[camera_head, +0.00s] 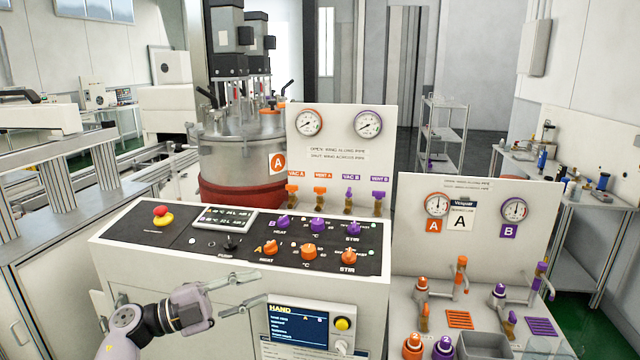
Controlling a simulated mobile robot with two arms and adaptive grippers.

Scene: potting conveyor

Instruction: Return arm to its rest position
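My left arm comes in from the bottom left, in front of the white control console (180,290). My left gripper (262,287) points right, with its two fingers spread apart and nothing between them. It is in front of the console's front face, below the black knob panel (185,232) and left of the HAND display unit (298,325). Whether the fingertips touch the console cannot be told. My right gripper is not in view.
A red emergency button (161,211), a screen (224,218) and orange and purple knobs sit on the console top. A steel tank (238,165) stands behind. Right are a gauge panel (475,235), valves and bottles. A side table (560,190) stands far right.

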